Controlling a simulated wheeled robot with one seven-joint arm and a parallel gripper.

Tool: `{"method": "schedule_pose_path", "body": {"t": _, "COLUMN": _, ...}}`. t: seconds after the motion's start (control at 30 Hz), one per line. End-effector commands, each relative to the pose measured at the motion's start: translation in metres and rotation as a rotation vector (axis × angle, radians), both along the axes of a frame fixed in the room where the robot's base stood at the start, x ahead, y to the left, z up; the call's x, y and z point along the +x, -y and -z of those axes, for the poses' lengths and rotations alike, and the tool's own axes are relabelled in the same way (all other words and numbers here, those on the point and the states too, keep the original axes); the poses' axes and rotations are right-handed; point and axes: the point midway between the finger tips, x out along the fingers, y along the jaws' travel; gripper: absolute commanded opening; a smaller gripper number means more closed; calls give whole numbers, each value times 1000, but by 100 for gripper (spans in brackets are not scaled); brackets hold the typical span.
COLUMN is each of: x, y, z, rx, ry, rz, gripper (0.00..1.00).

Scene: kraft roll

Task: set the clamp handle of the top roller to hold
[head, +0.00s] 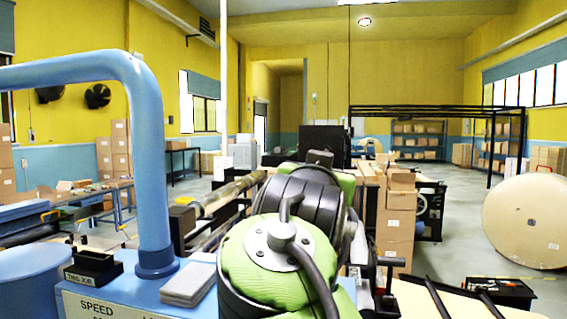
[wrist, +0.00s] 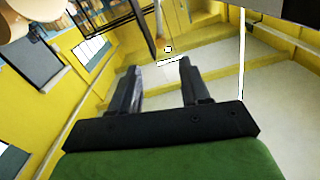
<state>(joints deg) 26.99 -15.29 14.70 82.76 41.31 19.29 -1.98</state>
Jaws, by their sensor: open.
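In the wrist view my gripper (wrist: 160,72) shows two dark fingers standing apart with nothing between them. It points away from the machine, toward yellow walls and bright floor or ceiling areas. In the head view my green and black arm fills the middle and hides much of the machine, and the fingers cannot be made out. A long grey roller (head: 232,188) with a yellow block (head: 184,201) at its near end shows left of my arm. I cannot tell whether this is the top roller. A clamp handle cannot be made out for certain.
A thick blue pipe (head: 150,160) rises at the left of the blue machine panel, beside a black tray (head: 93,268) and a grey stack (head: 188,284). Cartons (head: 396,215) stand right of my arm.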

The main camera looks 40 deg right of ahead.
Motion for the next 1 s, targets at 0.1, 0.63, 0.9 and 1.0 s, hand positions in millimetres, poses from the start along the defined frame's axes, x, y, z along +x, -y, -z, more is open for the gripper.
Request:
{"method": "schedule_pose_path", "body": {"t": 0.1, "x": 9, "y": 11, "z": 0, "rx": 3, "ry": -3, "rz": 2, "gripper": 46}}
{"method": "schedule_pose_path", "body": {"t": 0.63, "x": 87, "y": 109, "z": -2, "rx": 3, "ry": -3, "rz": 1, "gripper": 46}}
{"method": "schedule_pose_path", "body": {"t": 0.9, "x": 98, "y": 123, "z": 1, "rx": 1, "ry": -1, "rz": -1, "gripper": 46}}
{"method": "schedule_pose_path", "body": {"t": 1.0, "x": 98, "y": 122, "z": 1, "rx": 1, "ry": -1, "rz": -1, "gripper": 46}}
